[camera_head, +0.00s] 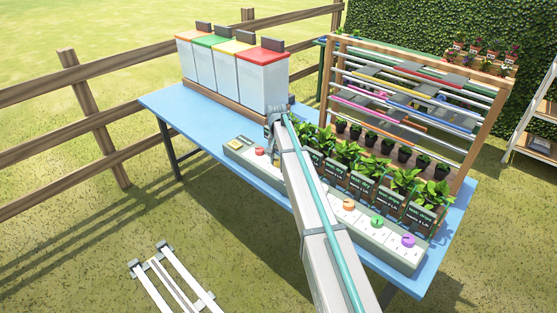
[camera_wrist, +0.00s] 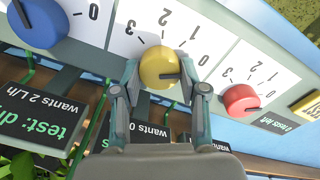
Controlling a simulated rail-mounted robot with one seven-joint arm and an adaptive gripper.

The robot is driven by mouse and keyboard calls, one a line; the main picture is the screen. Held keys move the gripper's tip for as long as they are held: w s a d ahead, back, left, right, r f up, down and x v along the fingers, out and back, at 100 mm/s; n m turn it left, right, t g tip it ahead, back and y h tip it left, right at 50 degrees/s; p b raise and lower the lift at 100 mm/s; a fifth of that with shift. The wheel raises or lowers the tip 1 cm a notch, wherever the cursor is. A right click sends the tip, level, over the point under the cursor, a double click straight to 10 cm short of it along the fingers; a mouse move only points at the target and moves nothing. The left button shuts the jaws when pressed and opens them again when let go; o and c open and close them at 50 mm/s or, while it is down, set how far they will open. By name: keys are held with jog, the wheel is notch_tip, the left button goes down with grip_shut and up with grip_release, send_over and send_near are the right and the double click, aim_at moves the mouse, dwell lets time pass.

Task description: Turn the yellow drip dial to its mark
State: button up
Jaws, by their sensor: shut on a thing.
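The yellow drip dial (camera_wrist: 158,66) sits on a white scale card in the wrist view. A short dark pointer mark shows on its right side, towards the 0 end of the scale. My gripper (camera_wrist: 158,74) is shut on the dial, one finger at its left and one at its right. A dark sign (camera_wrist: 150,130) below the dial reads "wants 0", with the rest hidden by my gripper. In the head view my gripper (camera_head: 273,138) is at the dial panel (camera_head: 390,248), and my arm hides the yellow dial.
A red dial (camera_wrist: 241,100) is right of the yellow one and a blue dial (camera_wrist: 40,20) left. Orange (camera_head: 349,205), green (camera_head: 377,222) and purple (camera_head: 408,241) dials are farther along. Potted plants (camera_head: 400,180) and signs stand behind the panel. Lidded bins (camera_head: 262,85) stand on the blue table (camera_head: 165,105).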

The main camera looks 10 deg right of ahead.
jog(key=shift+c, duration=0.7)
jog(key=shift+n, duration=0.3)
jog(key=n+b, duration=0.1)
jog(key=n, duration=0.2)
jog(key=shift+a+n, duration=0.1)
jog(key=shift+n, duration=2)
jog(key=o, duration=1.1)
jog(key=shift+o, duration=0.2)
